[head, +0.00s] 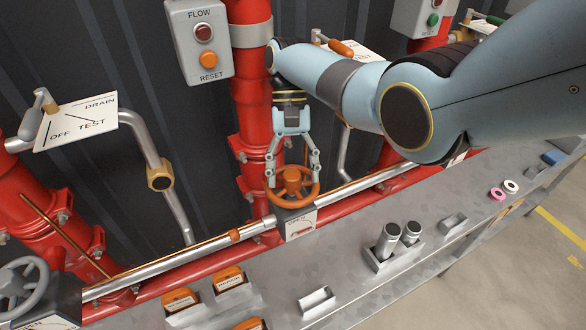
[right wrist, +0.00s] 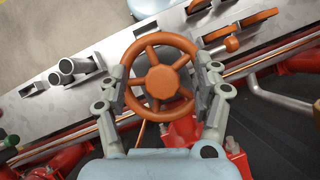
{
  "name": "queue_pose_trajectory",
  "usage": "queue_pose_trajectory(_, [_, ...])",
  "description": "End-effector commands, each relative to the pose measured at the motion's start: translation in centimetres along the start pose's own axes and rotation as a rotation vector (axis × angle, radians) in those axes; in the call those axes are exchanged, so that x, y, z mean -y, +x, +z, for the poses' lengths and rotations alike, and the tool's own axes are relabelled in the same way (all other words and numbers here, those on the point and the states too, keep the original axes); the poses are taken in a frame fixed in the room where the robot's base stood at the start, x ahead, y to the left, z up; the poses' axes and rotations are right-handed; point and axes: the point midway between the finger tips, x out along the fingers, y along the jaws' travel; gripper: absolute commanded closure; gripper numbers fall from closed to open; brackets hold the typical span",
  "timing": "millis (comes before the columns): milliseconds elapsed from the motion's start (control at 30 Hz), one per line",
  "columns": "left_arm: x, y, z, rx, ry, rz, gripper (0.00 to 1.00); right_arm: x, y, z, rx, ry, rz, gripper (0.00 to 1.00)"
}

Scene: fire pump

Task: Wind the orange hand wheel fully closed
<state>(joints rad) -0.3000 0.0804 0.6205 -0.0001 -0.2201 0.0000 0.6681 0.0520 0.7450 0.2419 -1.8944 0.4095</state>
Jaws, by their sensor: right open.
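The orange hand wheel (head: 292,183) sits on a box with an "OPEN" label (head: 299,224) at the front of a red pipe. My right gripper (head: 293,180) reaches down over the wheel, with one finger on each side of it. In the right wrist view the wheel (right wrist: 160,80) lies between the two spread fingers (right wrist: 166,95) of the open gripper. The fingers are close to the rim; I cannot tell whether they touch it. My left gripper is not in view.
A grey hand wheel (head: 22,288) is at the lower left. A grey bench (head: 345,270) runs along the front, with two dark-topped cylinders (head: 398,240) in a holder and orange tags (head: 229,279). A FLOW/RESET box (head: 199,42) hangs above left. My right arm crosses the upper right.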

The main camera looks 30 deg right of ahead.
Motion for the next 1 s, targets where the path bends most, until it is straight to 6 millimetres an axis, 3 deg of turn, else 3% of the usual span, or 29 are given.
queue_pose_trajectory(167, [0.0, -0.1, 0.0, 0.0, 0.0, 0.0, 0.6, 0.0, -0.1, 0.1, 0.0, -0.001, 0.0, 0.34])
queue_pose_trajectory(667, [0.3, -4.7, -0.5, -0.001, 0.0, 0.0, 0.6, 0.1, -4.6, 2.6, -0.002, -0.002, -0.001, 0.34])
queue_pose_trajectory(1000, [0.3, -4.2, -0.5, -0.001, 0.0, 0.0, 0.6, 0.0, -6.1, 3.5, 0.0, -0.001, -0.001, 0.34])
